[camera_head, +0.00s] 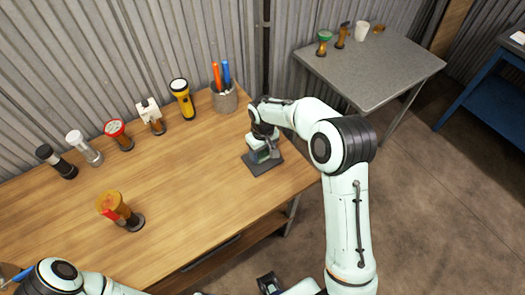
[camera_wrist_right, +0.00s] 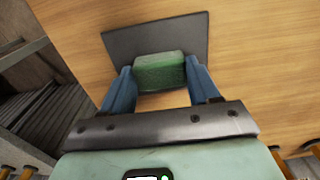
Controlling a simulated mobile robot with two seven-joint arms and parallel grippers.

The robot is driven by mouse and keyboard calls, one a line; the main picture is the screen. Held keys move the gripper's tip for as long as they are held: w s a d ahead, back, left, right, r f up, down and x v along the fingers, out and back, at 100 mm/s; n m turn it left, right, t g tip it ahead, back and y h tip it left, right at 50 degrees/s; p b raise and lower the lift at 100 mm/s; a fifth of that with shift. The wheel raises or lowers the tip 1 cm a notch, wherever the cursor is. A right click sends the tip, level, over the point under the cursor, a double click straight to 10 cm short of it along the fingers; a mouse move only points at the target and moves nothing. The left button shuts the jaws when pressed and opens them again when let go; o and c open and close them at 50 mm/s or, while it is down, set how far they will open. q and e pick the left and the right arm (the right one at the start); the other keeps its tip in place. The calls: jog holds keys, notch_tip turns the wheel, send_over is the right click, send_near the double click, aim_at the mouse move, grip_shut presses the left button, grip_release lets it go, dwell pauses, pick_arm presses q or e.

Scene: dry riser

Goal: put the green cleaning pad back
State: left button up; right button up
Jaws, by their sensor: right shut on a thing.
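The green cleaning pad (camera_wrist_right: 160,72) is a small green block in the right wrist view. My right gripper (camera_wrist_right: 161,78) has its blue fingers on either side of it and is shut on it. A dark square mat (camera_wrist_right: 150,36) lies on the wooden table just beyond the pad; the pad overlaps it in that view, and I cannot tell whether they touch. In the head view the right gripper (camera_head: 265,153) is over the mat (camera_head: 262,165) at the table's right end, and the pad is mostly hidden. My left gripper does not show.
Along the back of the wooden table (camera_head: 185,175) stand a pen cup (camera_head: 224,99), a yellow flashlight (camera_head: 182,98) and several other upright items. An amber-topped object (camera_head: 116,208) stands nearer the front. A grey table (camera_head: 370,72) is at back right. The wood left of the mat is clear.

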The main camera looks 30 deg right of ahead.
aim_at(262, 154)
jog(key=o, duration=0.9)
jog(key=shift+o, duration=0.2)
notch_tip(262, 154, up, 12)
jog(key=p, duration=0.1)
jog(key=shift+r, duration=0.15)
